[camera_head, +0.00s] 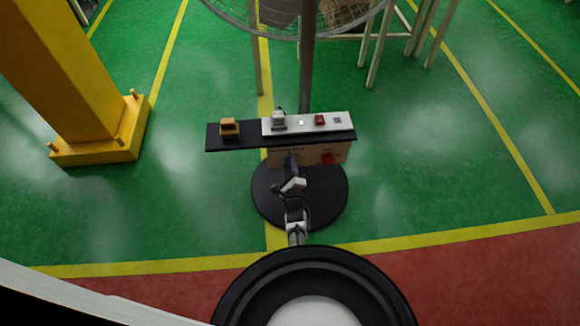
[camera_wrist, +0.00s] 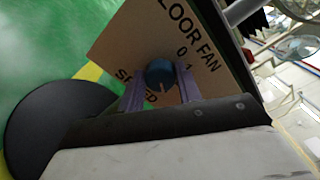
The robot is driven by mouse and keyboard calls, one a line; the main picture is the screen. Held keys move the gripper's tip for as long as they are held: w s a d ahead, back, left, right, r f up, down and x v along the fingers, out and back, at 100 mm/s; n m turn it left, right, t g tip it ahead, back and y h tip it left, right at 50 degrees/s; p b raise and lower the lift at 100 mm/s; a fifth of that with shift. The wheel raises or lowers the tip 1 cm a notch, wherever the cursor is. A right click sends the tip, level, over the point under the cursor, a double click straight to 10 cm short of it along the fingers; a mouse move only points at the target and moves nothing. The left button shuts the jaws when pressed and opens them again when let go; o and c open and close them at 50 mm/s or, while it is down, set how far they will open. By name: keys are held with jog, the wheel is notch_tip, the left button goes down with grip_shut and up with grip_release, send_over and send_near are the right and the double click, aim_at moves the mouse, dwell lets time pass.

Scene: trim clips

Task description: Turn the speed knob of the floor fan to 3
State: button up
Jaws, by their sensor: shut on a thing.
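The floor fan (camera_head: 307,72) stands in the head view with its pole above a dark round base (camera_head: 333,205). Its tan control box bears the words "FLOOR FAN" and "SPEED" in the wrist view. The round dark-blue speed knob (camera_wrist: 160,72) is on the tan panel (camera_wrist: 128,48). The digits 0 and 1 show beside it; other digits are hidden. My gripper (camera_wrist: 161,82) is at the panel, with one finger on each side of the knob, shut on it. In the head view my gripper (camera_head: 291,164) covers the knob.
A dark shelf (camera_head: 240,143) above the box holds a yellow block (camera_head: 230,127), a grey item (camera_head: 278,121) and a red piece (camera_head: 320,119). A round red part (camera_head: 328,158) is on the box front. A yellow post (camera_head: 75,85) stands left; green floor is open around.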

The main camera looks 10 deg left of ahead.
jog(key=shift+w+r, duration=0.1)
dwell(0.4)
jog(key=o, duration=1)
jog(key=shift+c, duration=0.2)
jog(key=p+v, duration=0.1)
jog(key=v, duration=1.3)
